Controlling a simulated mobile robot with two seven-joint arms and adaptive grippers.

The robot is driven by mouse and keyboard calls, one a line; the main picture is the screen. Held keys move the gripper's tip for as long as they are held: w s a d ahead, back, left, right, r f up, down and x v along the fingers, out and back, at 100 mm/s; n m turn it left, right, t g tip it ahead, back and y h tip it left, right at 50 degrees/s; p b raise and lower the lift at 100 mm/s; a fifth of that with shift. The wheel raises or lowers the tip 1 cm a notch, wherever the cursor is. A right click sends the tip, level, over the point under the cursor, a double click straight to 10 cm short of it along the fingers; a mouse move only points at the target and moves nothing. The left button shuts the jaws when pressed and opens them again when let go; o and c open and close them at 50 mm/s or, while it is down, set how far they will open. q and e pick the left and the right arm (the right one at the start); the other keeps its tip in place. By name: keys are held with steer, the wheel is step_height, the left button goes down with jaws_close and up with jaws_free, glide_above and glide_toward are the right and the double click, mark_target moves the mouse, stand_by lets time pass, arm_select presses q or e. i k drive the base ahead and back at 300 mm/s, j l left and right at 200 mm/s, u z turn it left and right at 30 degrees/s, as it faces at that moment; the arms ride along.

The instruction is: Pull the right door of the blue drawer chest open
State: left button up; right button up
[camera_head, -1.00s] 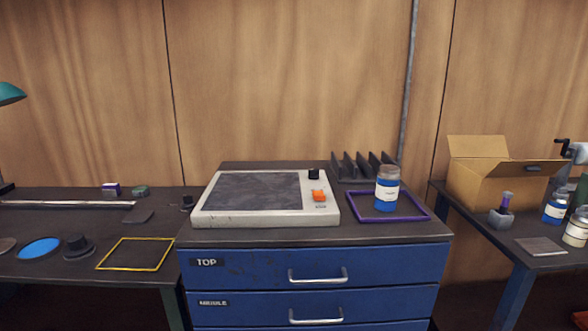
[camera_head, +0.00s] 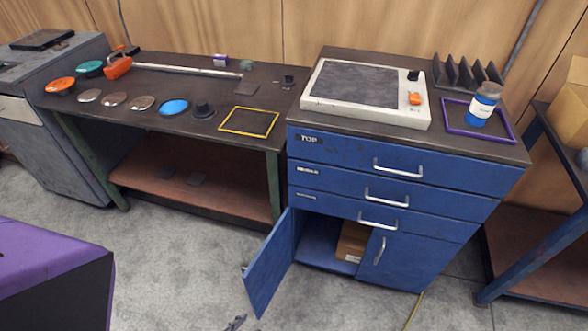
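The blue drawer chest (camera_head: 310,170) stands right of centre, with three drawers stacked above a lower cupboard. Its right door (camera_head: 405,262) is closed, with an upright silver handle (camera_head: 379,251) near its left edge. Its left door (camera_head: 268,262) stands swung open toward me, and the compartment behind it shows a cardboard box (camera_head: 352,241). A small grey piece (camera_head: 236,322) at the bottom edge, by the open left door, looks like a tip of my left gripper; its opening cannot be made out. My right gripper is not in view.
A purple-topped block (camera_head: 50,255) fills the lower left. A dark workbench (camera_head: 150,85) stands left of the chest and another table (camera_head: 535,235) right of it. Grey floor (camera_head: 180,270) in front of the chest is clear. A blue-labelled jar (camera_head: 483,105) stands on the chest.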

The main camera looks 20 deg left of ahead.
mark_target(397, 259)
steer(key=j+z, duration=0.15)
steer(key=j, duration=0.35)
steer(key=j+z, duration=0.15)
steer(key=j, duration=0.3)
steer(key=k+j+z, duration=0.15)
steer(key=j, duration=0.3)
steer(key=j+z, duration=0.15)
steer(key=j, duration=0.35)
steer(key=k+j+z, duration=0.15)
steer(key=j, duration=0.3)
steer(key=k+j+z, duration=0.15)
steer(key=j, duration=0.3)
steer(key=i+l+z, duration=0.35)
steer(key=l+z, duration=0.15)
steer(key=l, duration=0.25)
steer(key=i+l+z, duration=0.2)
steer(key=l, duration=0.1)
